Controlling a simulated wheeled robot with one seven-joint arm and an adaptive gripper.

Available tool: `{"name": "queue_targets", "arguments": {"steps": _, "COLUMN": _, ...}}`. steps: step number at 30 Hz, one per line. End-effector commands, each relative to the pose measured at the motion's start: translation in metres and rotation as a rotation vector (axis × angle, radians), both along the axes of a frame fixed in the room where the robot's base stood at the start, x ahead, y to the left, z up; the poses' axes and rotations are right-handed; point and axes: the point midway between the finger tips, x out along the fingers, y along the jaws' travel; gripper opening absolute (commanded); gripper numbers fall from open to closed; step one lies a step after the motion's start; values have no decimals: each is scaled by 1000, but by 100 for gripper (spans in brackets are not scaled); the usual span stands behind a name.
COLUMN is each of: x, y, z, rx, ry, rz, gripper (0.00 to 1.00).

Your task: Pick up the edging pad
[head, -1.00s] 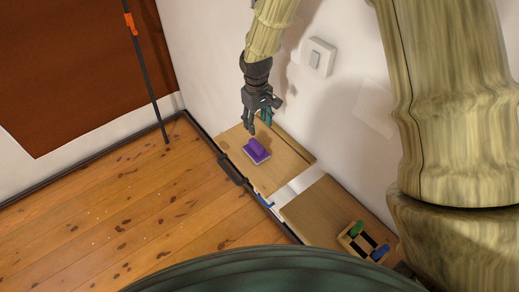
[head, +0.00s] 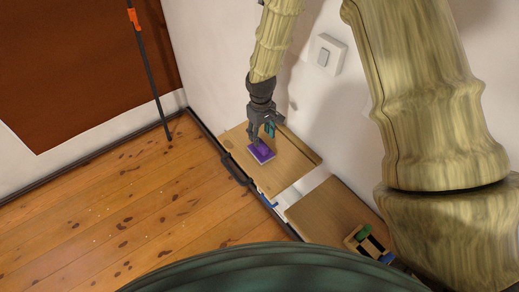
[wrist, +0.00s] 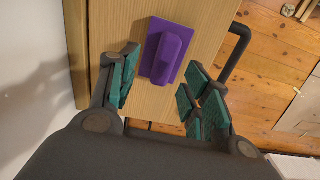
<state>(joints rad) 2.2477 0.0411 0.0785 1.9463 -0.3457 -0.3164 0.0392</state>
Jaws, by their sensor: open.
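The edging pad (head: 262,153) is purple, with a raised grip on a flat base. It lies on a light wooden surface (head: 288,172) against the wall. In the wrist view the pad (wrist: 168,50) lies just ahead of the fingers, partly between their tips. My gripper (head: 262,138) is above the pad in the head view and covers part of it. In the wrist view my gripper (wrist: 158,86) is open, with teal pads on both sides and nothing held between them.
A second wooden surface (head: 320,215) is nearer, bearing a small tray (head: 352,240) with green and blue items. A light switch (head: 328,54) is on the wall close to my arm. A black pole with an orange part (head: 134,18) stands at left. The floor is mostly clear.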

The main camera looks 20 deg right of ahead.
Motion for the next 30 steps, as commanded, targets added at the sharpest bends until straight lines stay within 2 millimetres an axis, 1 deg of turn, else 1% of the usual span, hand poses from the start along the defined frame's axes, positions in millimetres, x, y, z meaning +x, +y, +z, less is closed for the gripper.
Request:
{"name": "queue_targets", "arguments": {"steps": 5, "x": -2, "y": 2, "z": -7, "rx": 0, "ry": 1, "rz": 2, "gripper": 48}}
{"name": "queue_targets", "arguments": {"steps": 13, "x": -7, "y": 5, "z": -31, "rx": 0, "ry": 1, "rz": 3, "gripper": 48}}
{"name": "queue_targets", "arguments": {"steps": 18, "x": -6, "y": 5, "z": -45, "rx": -1, "ry": 2, "rz": 4, "gripper": 48}}
{"name": "queue_targets", "arguments": {"steps": 24, "x": -5, "y": 5, "z": -52, "rx": 0, "ry": -1, "rz": 4, "gripper": 48}}
{"name": "queue_targets", "arguments": {"steps": 30, "x": -5, "y": 5, "z": -52, "rx": 0, "ry": -1, "rz": 3, "gripper": 48}}
